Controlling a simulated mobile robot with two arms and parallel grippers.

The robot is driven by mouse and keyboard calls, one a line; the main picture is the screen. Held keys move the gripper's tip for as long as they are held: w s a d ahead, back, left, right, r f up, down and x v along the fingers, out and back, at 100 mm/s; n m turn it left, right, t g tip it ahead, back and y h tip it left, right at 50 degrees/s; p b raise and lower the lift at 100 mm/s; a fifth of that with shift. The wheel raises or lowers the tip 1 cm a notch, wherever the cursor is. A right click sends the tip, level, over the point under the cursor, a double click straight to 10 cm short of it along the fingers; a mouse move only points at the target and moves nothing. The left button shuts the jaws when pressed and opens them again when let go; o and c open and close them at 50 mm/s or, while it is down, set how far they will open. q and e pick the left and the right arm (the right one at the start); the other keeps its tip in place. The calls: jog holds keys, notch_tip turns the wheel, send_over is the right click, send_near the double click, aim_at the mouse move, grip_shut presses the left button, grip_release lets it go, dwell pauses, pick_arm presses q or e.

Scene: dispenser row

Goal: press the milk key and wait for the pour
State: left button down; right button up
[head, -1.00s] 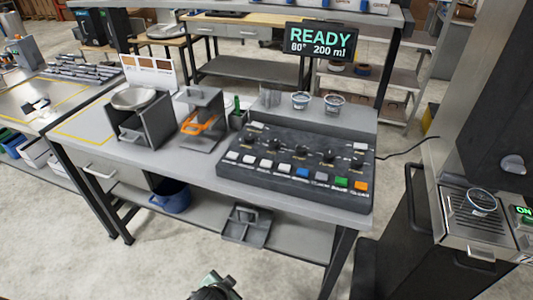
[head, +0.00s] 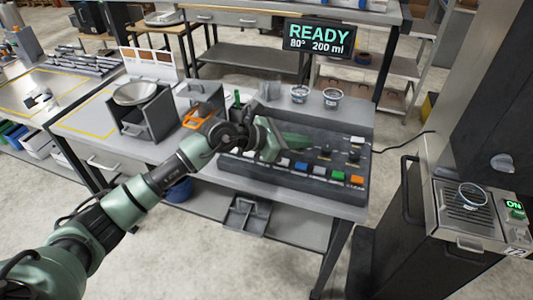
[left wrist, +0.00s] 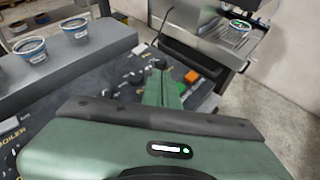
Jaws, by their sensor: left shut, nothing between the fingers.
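The dark control panel (head: 230,168) lies on the bench with a front row of keys and several black knobs. The blue key (head: 301,167), grey key (head: 318,171), green key (head: 337,176) and orange key (head: 357,181) show; some pale keys are partly behind my left arm. The key labels are too small to read, so I cannot tell which is milk. My left gripper (head: 306,143) is shut and empty over the panel. In the left wrist view its fingers (left wrist: 162,88) point across the panel, near the orange key (left wrist: 191,77). My right gripper is not in view.
A display (head: 319,40) reads READY, 80°, 200 ml. A cup (head: 472,195) stands on the machine's grated tray (head: 447,213) at right; the green switch (head: 515,209) reads ON. Two cups stand behind the panel. A grey box (head: 146,118) stands left.

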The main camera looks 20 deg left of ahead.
pick_arm(q)
jog(key=w+a+m+y, duration=0.2)
jog(key=a+y, duration=0.4)
jog(key=a, duration=0.5)
jog(key=shift+w+a+m, duration=0.25)
jog(key=shift+w+m, duration=0.15)
jog(key=shift+w, duration=0.4)
notch_tip(320, 180, down, 8)
jog(key=b, duration=0.4)
jog(key=shift+f, duration=0.1)
jog(key=shift+f+b, duration=0.25)
jog(key=shift+b, duration=0.05)
dwell(0.3)
